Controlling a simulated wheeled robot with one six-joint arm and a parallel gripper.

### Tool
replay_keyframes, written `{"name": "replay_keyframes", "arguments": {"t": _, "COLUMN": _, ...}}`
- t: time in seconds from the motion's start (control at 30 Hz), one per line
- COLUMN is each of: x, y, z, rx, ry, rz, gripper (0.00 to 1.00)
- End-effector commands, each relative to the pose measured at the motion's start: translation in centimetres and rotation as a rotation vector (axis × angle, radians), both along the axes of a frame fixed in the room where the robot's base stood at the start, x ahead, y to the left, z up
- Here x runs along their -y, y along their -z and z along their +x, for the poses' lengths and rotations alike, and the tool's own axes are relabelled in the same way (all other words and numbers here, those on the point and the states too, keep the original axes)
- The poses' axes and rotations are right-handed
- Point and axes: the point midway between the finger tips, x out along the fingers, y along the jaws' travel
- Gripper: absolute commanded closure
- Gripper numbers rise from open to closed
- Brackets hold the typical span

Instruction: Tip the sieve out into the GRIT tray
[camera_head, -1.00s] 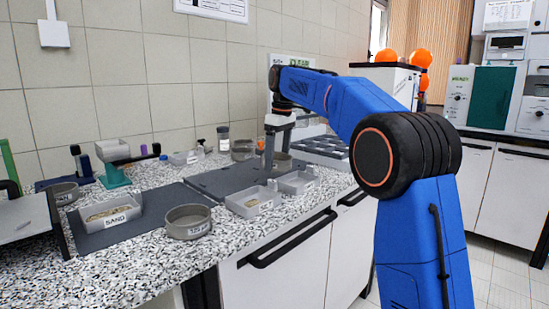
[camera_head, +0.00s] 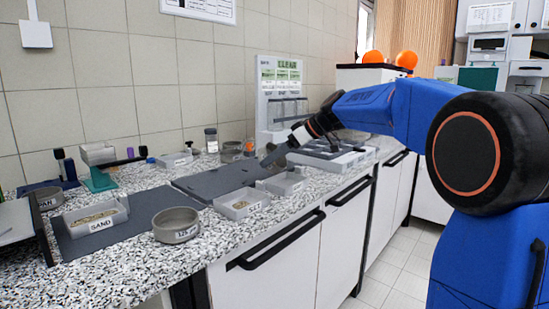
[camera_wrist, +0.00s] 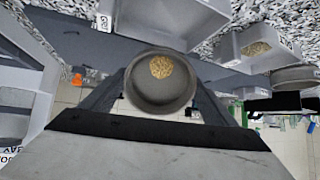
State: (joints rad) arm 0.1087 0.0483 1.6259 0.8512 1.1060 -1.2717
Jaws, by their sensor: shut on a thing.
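My gripper (camera_head: 272,157) is shut on a round grey sieve (camera_wrist: 145,104), with a finger on each side of it. In the wrist view the sieve's open side faces the camera, and a small heap of tan grains (camera_wrist: 160,67) lies inside. The held sieve is hard to make out there.
A second pale tray (camera_head: 284,187) stands beside the front one. The SAND tray (camera_head: 75,229) and another sieve (camera_head: 177,233) are on the left. A dark mat (camera_head: 215,178) lies mid-counter. A compartmented rack (camera_head: 345,160) stands to the right, with a white sign stand (camera_head: 283,90) behind.

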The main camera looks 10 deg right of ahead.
Motion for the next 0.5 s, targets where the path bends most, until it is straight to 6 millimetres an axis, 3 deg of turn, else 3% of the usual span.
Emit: {"name": "replay_keyframes", "arguments": {"t": 0.5, "x": 1.2, "y": -0.3, "z": -0.8, "rx": 0.193, "ry": 0.003, "rz": 0.268, "gripper": 0.46}}
